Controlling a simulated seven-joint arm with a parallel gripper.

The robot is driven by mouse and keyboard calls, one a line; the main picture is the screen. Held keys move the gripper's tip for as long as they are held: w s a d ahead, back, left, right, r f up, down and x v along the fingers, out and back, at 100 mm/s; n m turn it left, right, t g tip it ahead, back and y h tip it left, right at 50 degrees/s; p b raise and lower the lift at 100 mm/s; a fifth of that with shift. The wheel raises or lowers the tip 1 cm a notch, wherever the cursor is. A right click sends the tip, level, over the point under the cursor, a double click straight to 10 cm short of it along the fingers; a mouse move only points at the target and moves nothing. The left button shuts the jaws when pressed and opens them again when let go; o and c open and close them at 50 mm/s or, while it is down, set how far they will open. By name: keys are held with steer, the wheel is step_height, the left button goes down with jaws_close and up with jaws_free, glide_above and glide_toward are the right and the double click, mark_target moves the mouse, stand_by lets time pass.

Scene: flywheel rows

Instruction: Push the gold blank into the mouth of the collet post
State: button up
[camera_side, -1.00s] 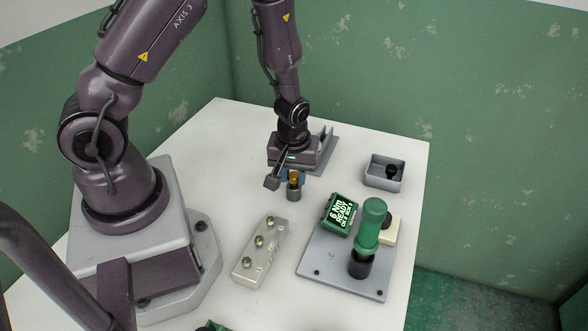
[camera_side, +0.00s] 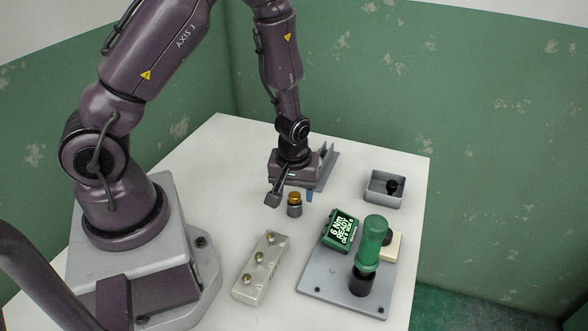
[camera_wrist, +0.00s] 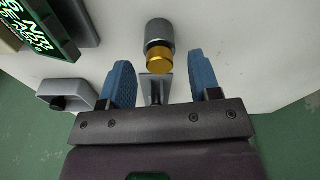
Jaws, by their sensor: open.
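The grey collet post (camera_side: 295,211) stands upright on the white table, and the gold blank (camera_side: 295,197) sits upright at its top. In the wrist view the gold blank (camera_wrist: 159,62) lines up with the mouth of the collet post (camera_wrist: 159,34). Part of the blank's gold side shows outside the mouth; how deep it sits I cannot tell. My gripper (camera_wrist: 162,72) is open, its two blue fingers apart and empty.
A grey bin (camera_side: 374,196) with a black part stands at the right. A grey base plate (camera_side: 325,283) holds a green-handled tool (camera_side: 371,242) and a green display (camera_side: 340,230). A pale block with several knobs (camera_side: 258,272) lies in front. White table shows between them.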

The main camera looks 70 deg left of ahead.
mark_target(295, 195)
step_height(295, 195, up, 12)
steer(key=d, duration=0.1)
steer(key=shift+s+d, duration=0.15)
steer(key=shift+s, duration=0.3)
steer(key=shift+f, duration=0.1)
steer(key=shift+c, duration=0.4)
steer(key=c, duration=0.4)
steer(key=a+f, duration=0.1)
steer(key=a+f+n, duration=0.1)
steer(key=shift+s+a+g, duration=0.3)
steer(key=shift+s+a, duration=0.05)
jaws_close()
steer(key=f, duration=0.2)
steer(key=w+f+m+h, duration=0.1)
steer(key=shift+w+d, duration=0.1)
steer(key=shift+d, duration=0.3)
steer(key=shift+w+d, duration=0.2)
steer(key=shift+d, duration=0.1)
steer(key=shift+m, duration=0.3)
steer(key=shift+f, duration=2.9)
